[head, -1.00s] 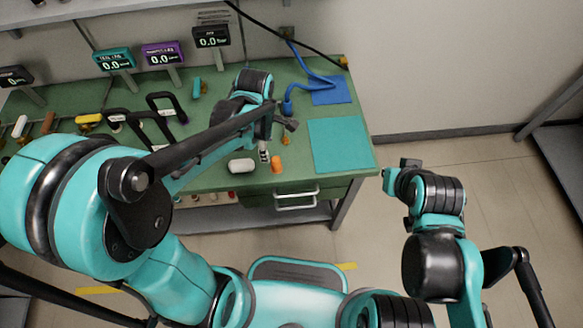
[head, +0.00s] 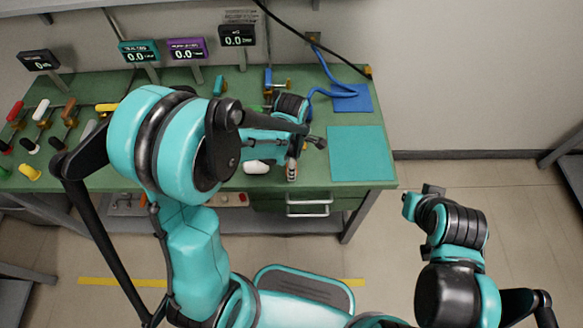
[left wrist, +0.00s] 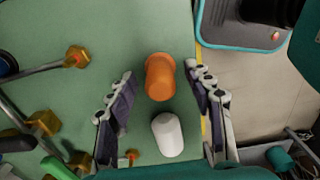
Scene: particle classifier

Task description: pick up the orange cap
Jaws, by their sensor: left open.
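The orange cap (left wrist: 160,77) lies on the green bench top in the left wrist view, between the two fingers of my left gripper (left wrist: 159,80). The fingers are open, with a gap on each side of the cap. In the head view my left gripper (head: 291,170) is over the bench near its front edge, and it mostly hides the cap. A white cylinder (left wrist: 167,135) lies beside the cap, closer to the gripper's palm; it also shows in the head view (head: 256,167). My right gripper (head: 432,190) is off the bench at the right, too small to read.
A teal mat (head: 360,153) lies right of my left gripper, and a blue pad (head: 352,98) lies behind it. Valves and pipes with coloured handles stand at the left of the bench (head: 325,112). Display boxes (head: 187,49) stand along the back. A drawer handle (head: 308,203) sticks out below.

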